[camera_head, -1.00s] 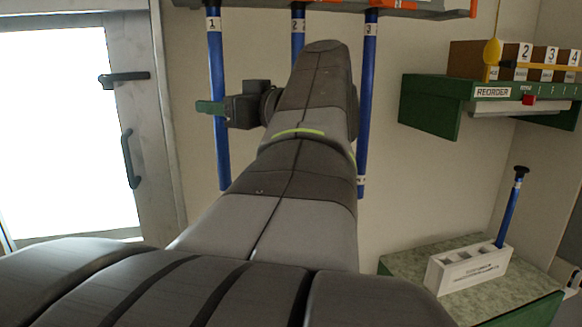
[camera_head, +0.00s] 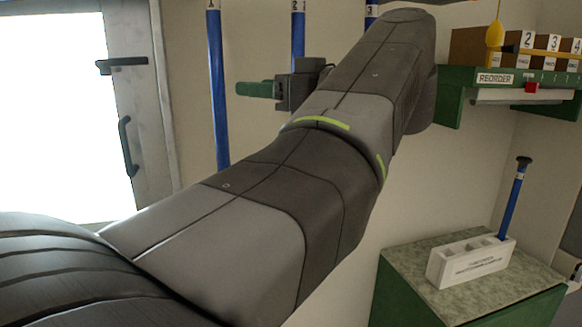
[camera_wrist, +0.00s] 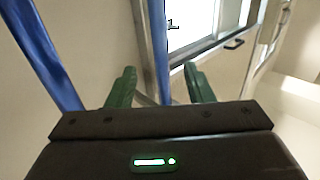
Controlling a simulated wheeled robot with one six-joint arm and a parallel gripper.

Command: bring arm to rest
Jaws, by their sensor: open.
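My gripper (camera_head: 256,89) is raised in front of the hanging blue rods, with its green fingers pointing left in the head view. A blue rod (camera_head: 218,95) hangs at the left, just beyond the fingertips in the picture. A second blue rod (camera_head: 298,40) hangs behind the gripper, its lower part hidden. A third blue rod (camera_head: 371,12) is mostly hidden by my arm.
A white block (camera_head: 470,262) with slots stands on a green cabinet (camera_head: 400,297) at lower right; one blue rod (camera_head: 512,200) stands in it. A green shelf (camera_head: 450,100) marked REORDER holds numbered boxes at upper right. A door (camera_head: 150,110) with a bright pane is at left.

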